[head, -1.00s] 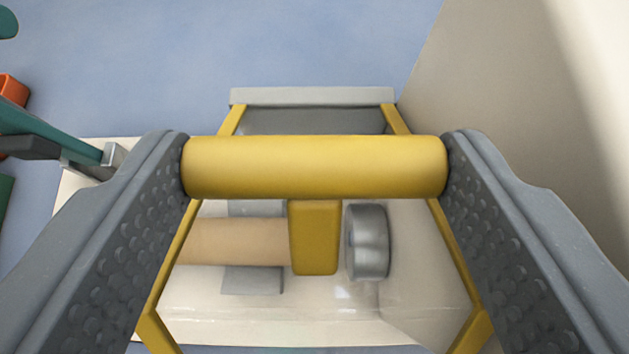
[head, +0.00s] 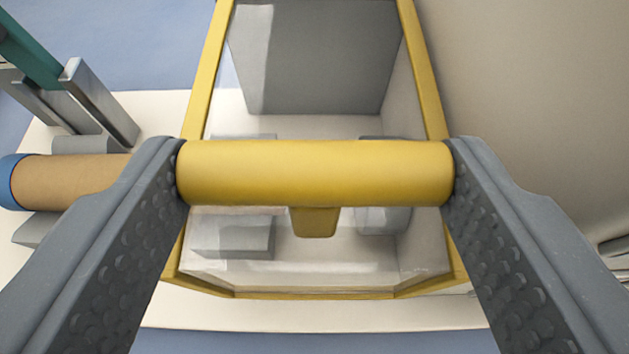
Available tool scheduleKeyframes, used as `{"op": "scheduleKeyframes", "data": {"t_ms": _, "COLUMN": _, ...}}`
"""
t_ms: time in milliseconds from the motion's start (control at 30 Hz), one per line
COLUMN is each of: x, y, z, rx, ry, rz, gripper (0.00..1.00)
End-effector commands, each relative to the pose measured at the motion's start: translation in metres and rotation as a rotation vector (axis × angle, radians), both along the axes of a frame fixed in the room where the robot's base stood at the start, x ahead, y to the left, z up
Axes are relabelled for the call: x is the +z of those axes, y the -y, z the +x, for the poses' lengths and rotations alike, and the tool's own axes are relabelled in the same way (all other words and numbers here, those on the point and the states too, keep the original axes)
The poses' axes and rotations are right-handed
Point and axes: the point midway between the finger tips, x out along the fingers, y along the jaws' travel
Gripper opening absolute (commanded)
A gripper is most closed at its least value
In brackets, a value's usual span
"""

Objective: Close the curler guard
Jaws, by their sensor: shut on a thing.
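The curler guard (head: 429,85) has a yellow frame with clear panels, and its lower edge shows close above the pale machine bed. I cannot tell whether it touches the bed. The guard's thick yellow handle bar (head: 250,175) runs across the middle of the head view. My gripper (head: 315,168) is shut on this bar, with one grey textured finger at each end. A short yellow bracket (head: 315,222) hangs below the bar. Grey blocks (head: 235,238) show through the clear panel, partly hidden by the bar.
A brown tube (head: 75,182) with a blue end lies left of the guard, partly behind my left finger. A teal and grey upright part (head: 95,95) stands behind it. A beige wall (head: 540,110) rises close on the right. Blue floor shows beyond the bed.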

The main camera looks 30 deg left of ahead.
Motion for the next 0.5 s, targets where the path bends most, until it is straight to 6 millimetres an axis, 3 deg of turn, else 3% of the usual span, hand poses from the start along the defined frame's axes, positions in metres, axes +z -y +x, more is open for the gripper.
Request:
{"op": "scheduleKeyframes", "data": {"t_ms": 133, "x": -0.014, "y": 0.003, "z": -0.003, "rx": 0.000, "ry": -0.014, "rz": -0.002, "gripper": 0.23}}
{"op": "scheduleKeyframes", "data": {"t_ms": 500, "x": -0.019, "y": 0.007, "z": -0.004, "rx": -0.006, "ry": -0.019, "rz": -0.004, "gripper": 0.23}}
